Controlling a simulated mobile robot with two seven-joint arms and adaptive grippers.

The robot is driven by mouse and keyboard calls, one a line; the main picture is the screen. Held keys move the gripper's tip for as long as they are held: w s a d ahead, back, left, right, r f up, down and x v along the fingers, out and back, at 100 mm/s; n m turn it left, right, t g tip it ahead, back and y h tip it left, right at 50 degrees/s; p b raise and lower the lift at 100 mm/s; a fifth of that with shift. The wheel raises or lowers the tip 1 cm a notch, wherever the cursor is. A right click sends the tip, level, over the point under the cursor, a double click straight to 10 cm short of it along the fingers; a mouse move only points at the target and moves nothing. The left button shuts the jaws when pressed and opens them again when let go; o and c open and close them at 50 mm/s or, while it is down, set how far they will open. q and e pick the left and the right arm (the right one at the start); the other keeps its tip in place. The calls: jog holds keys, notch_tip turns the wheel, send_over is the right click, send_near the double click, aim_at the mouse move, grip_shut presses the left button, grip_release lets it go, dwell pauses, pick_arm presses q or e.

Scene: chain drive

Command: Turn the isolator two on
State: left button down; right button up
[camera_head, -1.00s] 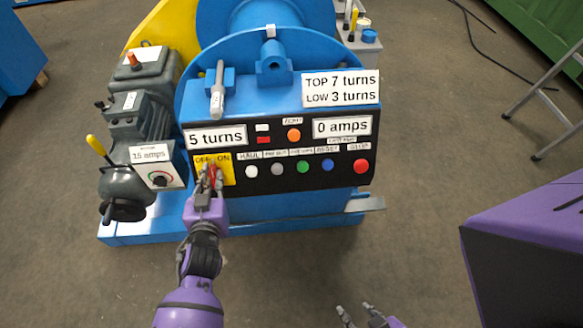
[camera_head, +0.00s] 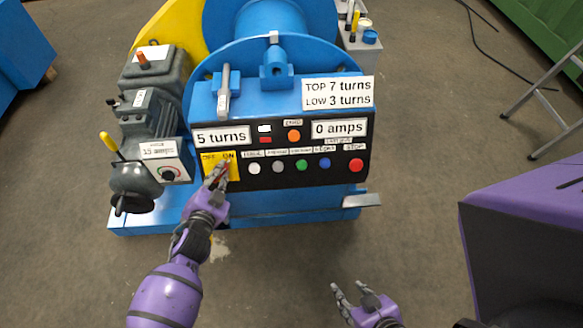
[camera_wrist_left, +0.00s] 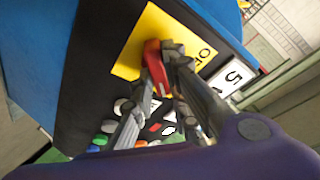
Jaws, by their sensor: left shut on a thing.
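The isolator plate (camera_head: 207,173) is yellow, marked OFF and ON, at the left end of the black control panel. It also shows in the left wrist view (camera_wrist_left: 131,62). Its red handle (camera_wrist_left: 154,66) lies between my left gripper's fingertips in the wrist view. My left gripper (camera_head: 221,176) is shut on this handle; its fingers hide part of it and part of the plate. In the head view, the gripper leans toward the ON side. The exact handle angle is hard to tell. My right gripper (camera_head: 352,297) is open and empty, low in front of the machine.
Beside the plate are several round buttons, including white (camera_head: 254,168), green (camera_head: 302,166) and red (camera_head: 356,165). A dial (camera_head: 168,173) and a grey motor (camera_head: 143,115) stand left. Floor in front is free.

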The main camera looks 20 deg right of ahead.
jog(key=shift+s, duration=0.1)
dwell(0.5)
pick_arm(q)
jog(key=c, duration=1.7)
grip_release()
jog(key=v, duration=1.2)
pick_arm(e)
jog(key=shift+w+a+r, duration=0.1)
jog(key=shift+w+r, duration=0.05)
jog(key=shift+w, duration=0.4)
jog(key=shift+w+a+r, duration=0.1)
jog(key=shift+w+r, duration=0.05)
jog(key=shift+w, duration=0.4)
jog(key=shift+s, duration=0.2)
